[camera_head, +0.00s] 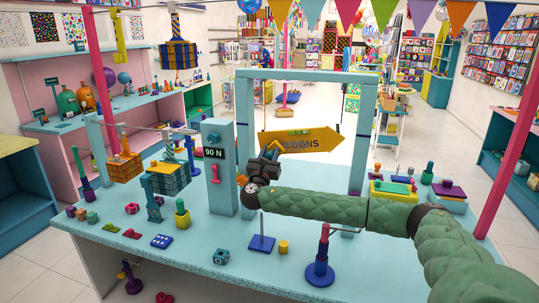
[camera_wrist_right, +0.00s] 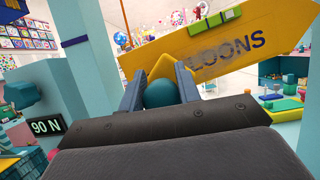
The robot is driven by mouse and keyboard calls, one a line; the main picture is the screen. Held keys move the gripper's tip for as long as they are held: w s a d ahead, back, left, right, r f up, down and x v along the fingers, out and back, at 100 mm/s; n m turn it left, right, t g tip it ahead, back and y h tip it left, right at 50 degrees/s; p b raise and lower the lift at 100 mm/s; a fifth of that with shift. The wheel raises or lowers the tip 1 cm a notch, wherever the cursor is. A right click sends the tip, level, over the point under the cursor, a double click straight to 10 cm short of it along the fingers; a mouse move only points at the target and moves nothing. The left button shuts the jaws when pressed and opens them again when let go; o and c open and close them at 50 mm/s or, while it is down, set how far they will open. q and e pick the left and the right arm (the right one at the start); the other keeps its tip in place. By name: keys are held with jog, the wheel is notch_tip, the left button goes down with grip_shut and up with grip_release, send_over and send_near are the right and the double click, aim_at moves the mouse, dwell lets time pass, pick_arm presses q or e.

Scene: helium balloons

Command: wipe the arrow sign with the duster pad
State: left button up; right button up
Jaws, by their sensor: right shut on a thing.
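The yellow arrow sign (camera_head: 310,139) hangs inside a light blue frame and points right. In the right wrist view the sign (camera_wrist_right: 240,42) fills the upper right, with a grey smudge over its dark lettering. My right gripper (camera_head: 270,153) is in front of the sign's left part and hides some letters. In the wrist view its fingers (camera_wrist_right: 158,82) are shut on a rounded teal piece (camera_wrist_right: 160,94), which appears to be the duster pad's handle. The pad's face is hidden, so contact with the sign cannot be told. My left gripper is out of view.
The blue frame (camera_head: 244,110) stands on the light blue table. A post marked 90 N (camera_head: 220,180) is just left of my right gripper. A ring post (camera_head: 320,262) and a yellow-green tray (camera_head: 394,190) stand nearby. A green piece (camera_wrist_right: 215,22) sits on the sign.

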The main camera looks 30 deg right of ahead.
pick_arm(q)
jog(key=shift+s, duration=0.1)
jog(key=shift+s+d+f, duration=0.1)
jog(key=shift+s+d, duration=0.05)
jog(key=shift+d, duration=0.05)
pick_arm(e)
jog(key=shift+d, duration=0.1)
jog(key=shift+w+d, duration=0.1)
jog(key=shift+w, duration=0.1)
pick_arm(q)
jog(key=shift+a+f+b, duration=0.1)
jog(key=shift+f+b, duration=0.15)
jog(key=shift+b, duration=0.05)
pick_arm(e)
jog(key=shift+w+d, duration=0.45)
jog(key=shift+d, duration=0.05)
pick_arm(q)
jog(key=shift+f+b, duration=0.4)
jog(key=shift+b, duration=0.05)
pick_arm(e)
jog(key=s+d+r, duration=0.2)
jog(key=s+d, duration=0.7)
jog(key=s, duration=0.1)
jog(key=shift+s+r, duration=0.2)
jog(key=shift+r, duration=0.15)
dwell(1.3)
